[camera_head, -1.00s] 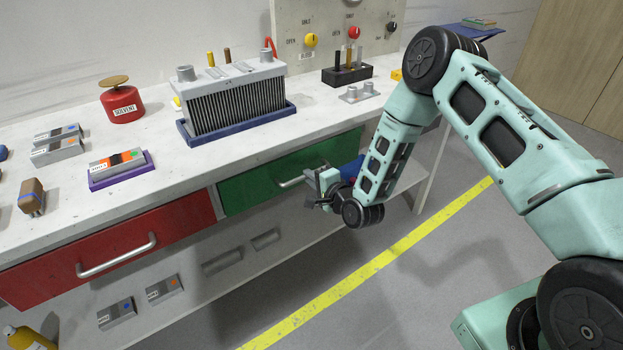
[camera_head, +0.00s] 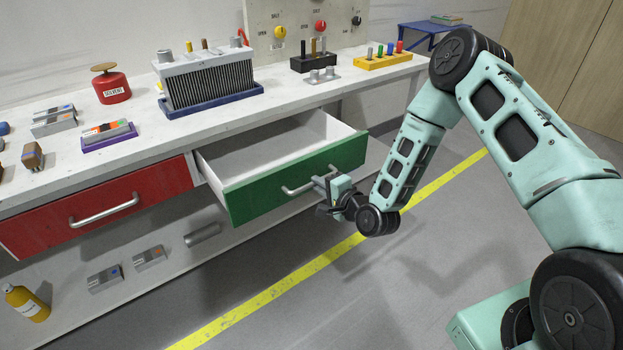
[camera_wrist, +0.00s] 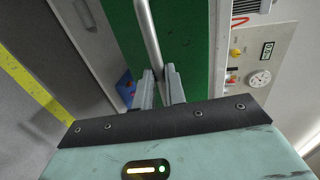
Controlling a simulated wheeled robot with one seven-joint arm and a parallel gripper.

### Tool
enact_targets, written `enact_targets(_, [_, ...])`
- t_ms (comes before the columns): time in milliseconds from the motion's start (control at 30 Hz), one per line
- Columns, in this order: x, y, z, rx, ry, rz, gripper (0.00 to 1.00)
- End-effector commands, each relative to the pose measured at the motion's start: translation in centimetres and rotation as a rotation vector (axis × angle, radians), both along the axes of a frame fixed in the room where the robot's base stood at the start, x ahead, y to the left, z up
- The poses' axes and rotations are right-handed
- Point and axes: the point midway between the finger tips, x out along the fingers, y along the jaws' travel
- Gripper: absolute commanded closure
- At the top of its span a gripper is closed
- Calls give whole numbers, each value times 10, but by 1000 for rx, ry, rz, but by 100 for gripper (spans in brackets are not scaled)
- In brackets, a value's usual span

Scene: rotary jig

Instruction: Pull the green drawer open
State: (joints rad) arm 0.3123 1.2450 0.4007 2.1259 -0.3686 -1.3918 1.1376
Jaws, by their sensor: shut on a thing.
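The green drawer (camera_head: 268,196) stands pulled out from under the workbench, its pale inside showing and looking empty. Its metal bar handle (camera_head: 297,188) runs along the green front. My gripper (camera_head: 323,184) is at the right part of this handle. In the wrist view my gripper's fingers (camera_wrist: 162,88) are shut on the handle (camera_wrist: 148,36), one on each side, with the green front (camera_wrist: 185,45) just beyond.
A red drawer (camera_head: 100,207) left of the green one is shut. The white bench top (camera_head: 215,120) holds a finned block on a blue tray (camera_head: 212,106), a red solvent can (camera_head: 111,86) and a yellow peg rack (camera_head: 383,62). Open floor lies in front.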

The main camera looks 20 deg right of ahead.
Motion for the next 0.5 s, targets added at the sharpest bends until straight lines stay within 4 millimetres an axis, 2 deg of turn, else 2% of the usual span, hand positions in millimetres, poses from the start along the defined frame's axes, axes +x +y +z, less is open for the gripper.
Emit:
enact_targets(33, [-11,-4,-1,2,5,-1,100])
enact_targets(200, [-38,-12,-1,2,5,-1,100])
enact_targets(500, [-61,-20,0,1,1,0,100])
